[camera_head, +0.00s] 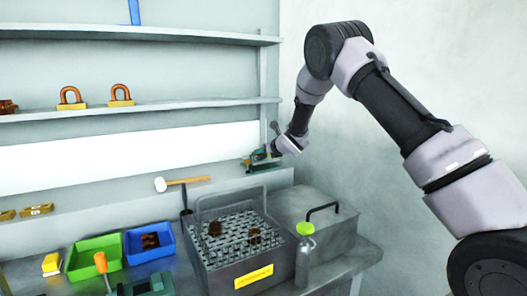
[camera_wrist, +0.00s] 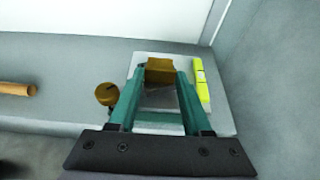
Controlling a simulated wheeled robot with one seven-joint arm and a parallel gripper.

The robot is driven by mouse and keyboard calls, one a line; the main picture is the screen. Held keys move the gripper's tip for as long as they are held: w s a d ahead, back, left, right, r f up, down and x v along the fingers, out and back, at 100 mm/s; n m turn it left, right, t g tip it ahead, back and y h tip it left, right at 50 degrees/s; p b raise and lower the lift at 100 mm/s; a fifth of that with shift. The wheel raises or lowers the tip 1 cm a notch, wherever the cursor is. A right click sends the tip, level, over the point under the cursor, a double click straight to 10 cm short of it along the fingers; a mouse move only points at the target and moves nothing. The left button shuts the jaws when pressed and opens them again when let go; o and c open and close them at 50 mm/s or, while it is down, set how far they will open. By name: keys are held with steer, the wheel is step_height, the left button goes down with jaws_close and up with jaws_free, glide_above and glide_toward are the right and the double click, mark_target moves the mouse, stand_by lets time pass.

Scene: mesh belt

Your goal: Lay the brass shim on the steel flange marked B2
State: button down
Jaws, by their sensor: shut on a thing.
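My gripper (camera_wrist: 160,75) is shut on a brass-coloured block, which looks like the brass shim (camera_wrist: 160,66). In the head view my gripper (camera_head: 262,155) is at the ledge at the back right, and the shim is too small to make out there. A pale grey plate (camera_wrist: 222,118) lies under and around the fingers in the wrist view. It could be the steel flange, but I read no B2 mark. A yellow-green strip (camera_wrist: 201,82) lies on its right side. I cannot tell whether the shim touches the plate.
A round brass-coloured thing (camera_wrist: 106,93) is just left of the fingers. A wooden-handled mallet (camera_head: 182,182) lies farther left. A wall is close right.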

steer(key=shift+f, duration=0.15)
steer(key=shift+c, duration=1.7)
jaws_free()
